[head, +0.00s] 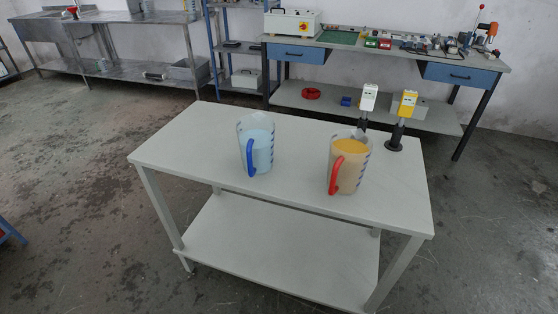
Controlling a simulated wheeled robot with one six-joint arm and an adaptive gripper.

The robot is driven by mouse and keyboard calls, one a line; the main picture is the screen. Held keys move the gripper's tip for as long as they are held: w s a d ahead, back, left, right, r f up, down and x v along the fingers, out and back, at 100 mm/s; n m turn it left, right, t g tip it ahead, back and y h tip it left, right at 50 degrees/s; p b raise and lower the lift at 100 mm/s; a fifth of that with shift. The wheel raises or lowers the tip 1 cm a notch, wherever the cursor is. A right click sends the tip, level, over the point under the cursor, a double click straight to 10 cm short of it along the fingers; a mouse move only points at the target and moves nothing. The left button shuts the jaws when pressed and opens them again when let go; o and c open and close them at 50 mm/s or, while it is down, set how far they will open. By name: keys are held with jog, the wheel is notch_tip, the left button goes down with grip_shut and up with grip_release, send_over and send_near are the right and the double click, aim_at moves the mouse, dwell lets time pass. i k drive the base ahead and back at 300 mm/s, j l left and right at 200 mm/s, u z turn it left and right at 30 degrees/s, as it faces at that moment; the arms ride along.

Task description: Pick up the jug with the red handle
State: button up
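The jug with the red handle (350,162) stands upright on the right part of the white table (200,149). It is clear, with yellow-orange contents and dark marks on its right side. Its red handle (335,175) faces the front left. A second clear jug with a blue handle (260,148) stands upright to its left, apart from it, with pale blue contents. My gripper is not in view.
Two dark stands, one with a white device (369,97) and one with a yellow device (407,104), stand behind the red-handled jug. The table's front and left top are clear. A workbench (345,43) with tools and a steel sink counter (110,18) line the back wall.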

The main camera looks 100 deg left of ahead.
aim_at(350, 151)
jog(key=i+u, duration=0.15)
jog(key=u, duration=2.65)
jog(key=j+z, duration=0.2)
jog(key=z, duration=3.1)
jog(key=i+z, duration=0.15)
jog(key=z, duration=0.85)
jog(key=u, duration=4.25)
